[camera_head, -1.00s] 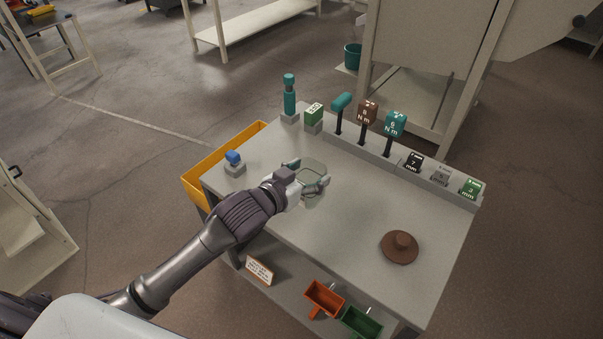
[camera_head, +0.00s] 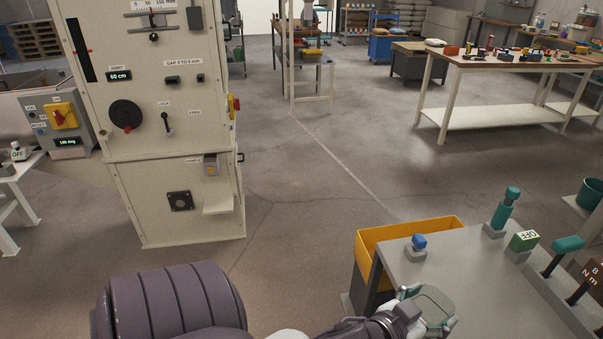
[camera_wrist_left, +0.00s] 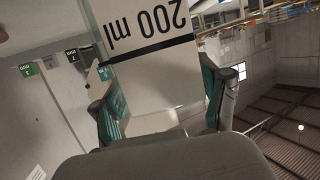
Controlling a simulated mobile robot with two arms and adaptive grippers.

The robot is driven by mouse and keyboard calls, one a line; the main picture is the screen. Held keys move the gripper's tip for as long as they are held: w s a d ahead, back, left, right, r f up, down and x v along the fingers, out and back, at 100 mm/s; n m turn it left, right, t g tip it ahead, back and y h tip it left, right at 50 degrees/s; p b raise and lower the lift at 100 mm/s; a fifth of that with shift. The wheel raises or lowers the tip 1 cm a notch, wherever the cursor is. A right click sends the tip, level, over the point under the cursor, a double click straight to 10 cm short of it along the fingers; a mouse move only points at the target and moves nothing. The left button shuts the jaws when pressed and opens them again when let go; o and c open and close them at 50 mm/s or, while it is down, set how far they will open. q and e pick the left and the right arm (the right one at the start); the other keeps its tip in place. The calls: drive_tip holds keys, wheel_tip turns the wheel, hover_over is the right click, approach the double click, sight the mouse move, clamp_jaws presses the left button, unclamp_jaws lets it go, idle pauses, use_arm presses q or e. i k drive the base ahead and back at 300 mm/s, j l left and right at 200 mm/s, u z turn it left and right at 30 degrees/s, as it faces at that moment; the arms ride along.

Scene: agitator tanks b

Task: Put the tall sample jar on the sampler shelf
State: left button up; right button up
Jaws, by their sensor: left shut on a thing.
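My left gripper (camera_head: 428,310) is shut on the sample jar (camera_head: 434,299), a clear container with a pale greenish look, at the near left part of the grey bench top. In the left wrist view the jar (camera_wrist_left: 150,75) sits between the teal finger pads, with an upside-down "200 ml" label and a dark line. I cannot tell whether its base touches the bench. A small pale shelf (camera_head: 218,208) juts from the lower front of the cream cabinet at left, beneath a yellow-buttoned box. It looks empty. My right gripper is not in view.
The cream cabinet (camera_head: 178,215) has a dial, levers and an upper panel. A yellow bin (camera_head: 385,245) hangs on the bench's left side. A blue-topped item (camera_head: 418,244), a teal bottle (camera_head: 503,210) and levers stand on the bench. Open floor lies between bench and cabinet.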

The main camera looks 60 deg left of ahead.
sight(219, 202)
drive_tip(key=j+u, duration=0.15)
drive_tip(key=u, duration=0.3)
drive_tip(key=i+j+u, duration=0.1)
drive_tip(key=u, duration=0.4)
drive_tip(key=i+j+u, duration=0.1)
drive_tip(key=u, duration=0.35)
drive_tip(key=i+u, duration=0.1)
drive_tip(key=u, duration=0.4)
drive_tip(key=i+u, duration=0.25)
drive_tip(key=i, duration=0.25)
drive_tip(key=i+l+u, duration=0.1)
drive_tip(key=i+u, duration=0.15)
drive_tip(key=i, duration=0.25)
drive_tip(key=i+l+u, duration=0.25)
drive_tip(key=i, duration=0.25)
drive_tip(key=i+l+u, duration=0.3)
drive_tip(key=i, duration=0.15)
